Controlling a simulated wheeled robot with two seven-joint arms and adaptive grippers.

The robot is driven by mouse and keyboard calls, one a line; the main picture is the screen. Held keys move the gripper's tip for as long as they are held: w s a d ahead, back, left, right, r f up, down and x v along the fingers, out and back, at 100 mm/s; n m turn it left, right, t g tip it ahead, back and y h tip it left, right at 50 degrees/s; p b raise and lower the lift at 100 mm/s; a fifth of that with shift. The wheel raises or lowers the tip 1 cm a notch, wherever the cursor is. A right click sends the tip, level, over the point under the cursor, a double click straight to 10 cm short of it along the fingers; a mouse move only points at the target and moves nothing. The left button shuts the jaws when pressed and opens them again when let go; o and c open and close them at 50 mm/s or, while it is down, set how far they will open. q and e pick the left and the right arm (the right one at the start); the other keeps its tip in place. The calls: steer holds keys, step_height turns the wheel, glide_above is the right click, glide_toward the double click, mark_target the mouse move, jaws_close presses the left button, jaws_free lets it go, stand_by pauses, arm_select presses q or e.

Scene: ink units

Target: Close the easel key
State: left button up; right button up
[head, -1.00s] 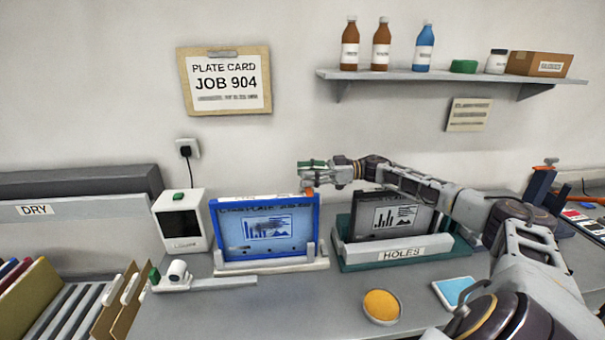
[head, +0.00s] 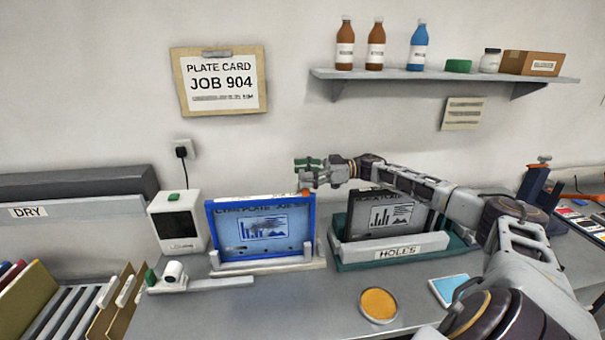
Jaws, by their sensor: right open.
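A blue framed plate (head: 262,230) stands upright in a pale easel (head: 270,265) left of centre on the bench. A small orange piece (head: 304,193), apparently the easel key, shows at the frame's top right corner. My right gripper (head: 306,170), with green finger parts, is open just above that corner. Its arm reaches in from the right, above a second dark plate. I cannot tell whether the fingers touch the orange piece, since it is small and partly overlapped. My left gripper is out of view.
A dark plate (head: 390,213) stands in a green holder marked HOLES (head: 398,252). A white box (head: 178,222) stands left of the easel, with a small white device (head: 174,272) before it. An orange dish (head: 378,305) and a blue pad (head: 450,290) lie in front.

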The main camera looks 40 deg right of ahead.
steer(key=v, duration=1.2)
stand_by(0.7)
